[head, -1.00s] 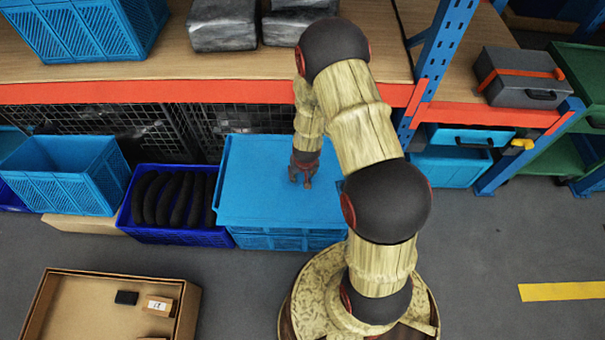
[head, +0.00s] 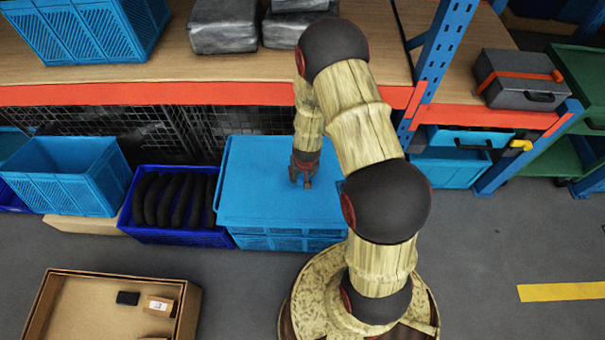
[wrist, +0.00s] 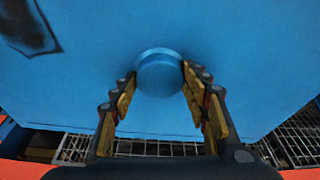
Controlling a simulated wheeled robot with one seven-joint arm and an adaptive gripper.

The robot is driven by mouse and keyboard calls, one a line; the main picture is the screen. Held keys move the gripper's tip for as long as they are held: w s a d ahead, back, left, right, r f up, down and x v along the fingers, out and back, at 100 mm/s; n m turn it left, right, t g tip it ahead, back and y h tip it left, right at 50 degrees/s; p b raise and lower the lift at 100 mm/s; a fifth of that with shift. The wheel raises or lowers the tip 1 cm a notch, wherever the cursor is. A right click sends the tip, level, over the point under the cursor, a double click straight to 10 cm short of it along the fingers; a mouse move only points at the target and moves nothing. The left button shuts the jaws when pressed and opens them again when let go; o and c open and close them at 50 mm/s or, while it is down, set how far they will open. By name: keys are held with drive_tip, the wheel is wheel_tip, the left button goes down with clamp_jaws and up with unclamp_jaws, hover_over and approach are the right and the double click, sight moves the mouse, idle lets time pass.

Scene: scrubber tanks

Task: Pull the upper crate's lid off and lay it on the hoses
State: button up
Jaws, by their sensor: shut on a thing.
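The blue lid (head: 255,192) lies flat on top of the blue crate stack (head: 288,243), below the shelf. My gripper (head: 303,183) points down over the middle of the lid. In the wrist view, my gripper (wrist: 160,82) is shut on the lid's round blue knob (wrist: 160,70), with a finger at either side. The black hoses (head: 172,198) lie side by side in an open dark blue crate (head: 180,237), just left of the lid. The inside of the upper crate is hidden by the lid.
An open light blue crate (head: 65,190) stands left of the hoses. The shelf's orange front beam (head: 170,93) runs above and behind the lid. A cardboard box (head: 75,310) with small items sits on the floor at the front left. Bare floor lies between.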

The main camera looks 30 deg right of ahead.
sight(302, 175)
drive_tip(key=shift+r, duration=0.2)
drive_tip(key=shift+r+p, duration=2.35)
drive_tip(key=shift+p, duration=0.15)
drive_tip(key=shift+w, duration=0.1)
